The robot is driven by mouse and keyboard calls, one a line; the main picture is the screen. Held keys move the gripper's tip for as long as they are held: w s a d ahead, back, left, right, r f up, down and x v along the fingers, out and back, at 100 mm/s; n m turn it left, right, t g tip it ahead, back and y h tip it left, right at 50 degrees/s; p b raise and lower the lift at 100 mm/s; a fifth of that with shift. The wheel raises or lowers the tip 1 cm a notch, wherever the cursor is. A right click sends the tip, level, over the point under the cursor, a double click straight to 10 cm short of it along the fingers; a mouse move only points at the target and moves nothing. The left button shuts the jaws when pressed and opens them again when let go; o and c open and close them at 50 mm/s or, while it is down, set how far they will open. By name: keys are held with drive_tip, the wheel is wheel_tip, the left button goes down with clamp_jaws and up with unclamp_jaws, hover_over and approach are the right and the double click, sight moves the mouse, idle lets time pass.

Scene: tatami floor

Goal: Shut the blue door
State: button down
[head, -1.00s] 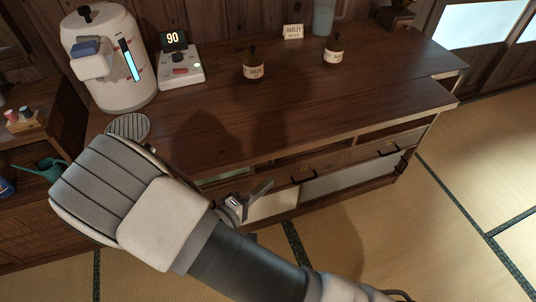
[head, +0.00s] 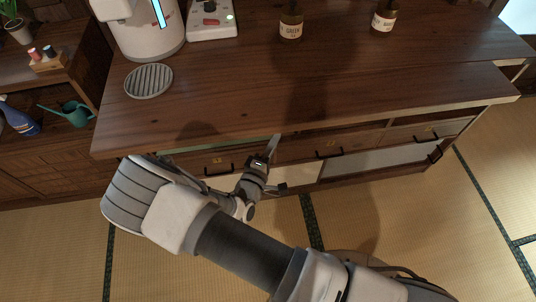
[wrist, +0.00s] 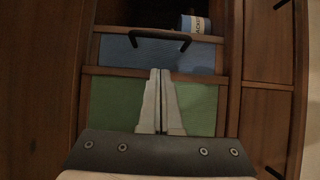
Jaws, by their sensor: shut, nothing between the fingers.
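The blue door (wrist: 200,57) shows in the wrist view as a wood-framed blue panel with a black bar handle (wrist: 160,37) along its upper edge. A dark opening lies beyond that edge, with a small labelled can (wrist: 194,25) in it. A green panel (wrist: 113,103) lies on the near side of the blue one. My gripper (wrist: 160,74) is shut and empty, its tips in front of the green panel's edge by the blue door. I cannot tell whether they touch. In the head view my gripper (head: 272,149) is at the counter's front edge; the blue door cannot be made out there.
The wooden counter (head: 330,85) overhangs the cabinet front. Drawers with black handles (head: 329,152) sit under it. Bottles (head: 291,25), a round grille (head: 149,80) and a white machine stand on top. Tatami floor (head: 400,220) in front is clear.

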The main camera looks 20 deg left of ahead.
drive_tip(key=shift+w+d+b, duration=0.25)
drive_tip(key=shift+w+d, duration=0.5)
drive_tip(key=shift+w, duration=0.2)
drive_tip(key=shift+w+d+b, duration=0.2)
drive_tip(key=shift+w+d, duration=0.55)
drive_tip(key=shift+w, duration=0.2)
drive_tip(key=shift+d, duration=0.1)
